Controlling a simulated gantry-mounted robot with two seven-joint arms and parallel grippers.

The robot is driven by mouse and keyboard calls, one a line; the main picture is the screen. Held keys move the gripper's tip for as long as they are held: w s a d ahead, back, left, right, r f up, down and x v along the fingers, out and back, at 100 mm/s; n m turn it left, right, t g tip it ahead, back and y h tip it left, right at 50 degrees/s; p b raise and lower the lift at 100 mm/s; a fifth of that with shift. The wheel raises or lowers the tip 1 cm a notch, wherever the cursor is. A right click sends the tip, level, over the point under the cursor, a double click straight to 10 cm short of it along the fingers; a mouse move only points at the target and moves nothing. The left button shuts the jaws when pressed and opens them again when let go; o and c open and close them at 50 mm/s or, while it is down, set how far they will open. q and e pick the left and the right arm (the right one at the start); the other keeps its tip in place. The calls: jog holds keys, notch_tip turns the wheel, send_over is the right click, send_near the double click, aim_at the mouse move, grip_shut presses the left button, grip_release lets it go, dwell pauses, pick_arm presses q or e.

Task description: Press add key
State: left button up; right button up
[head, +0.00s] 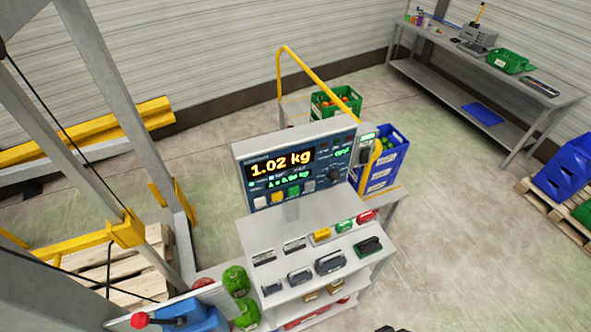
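The weighing console (338,132) stands upright at the back of the grey stand. Its display (281,164) reads 1.02 kg in yellow, with a smaller green line below that I cannot read for certain. A row of keys runs under the display: a white key (260,202), an orange key (279,196), a green key (294,191) and another pale key (308,186). Their labels are too small to read, so I cannot tell which is the add key. Neither gripper shows clearly. A small dark shape at the bottom edge is cut off and unidentifiable.
The stand's sloped shelf (290,228) holds several small coloured devices. Green and red net bags (237,282) and a blue device (195,319) are at lower left. A blue crate (383,160) and a green crate (336,103) stand behind the console.

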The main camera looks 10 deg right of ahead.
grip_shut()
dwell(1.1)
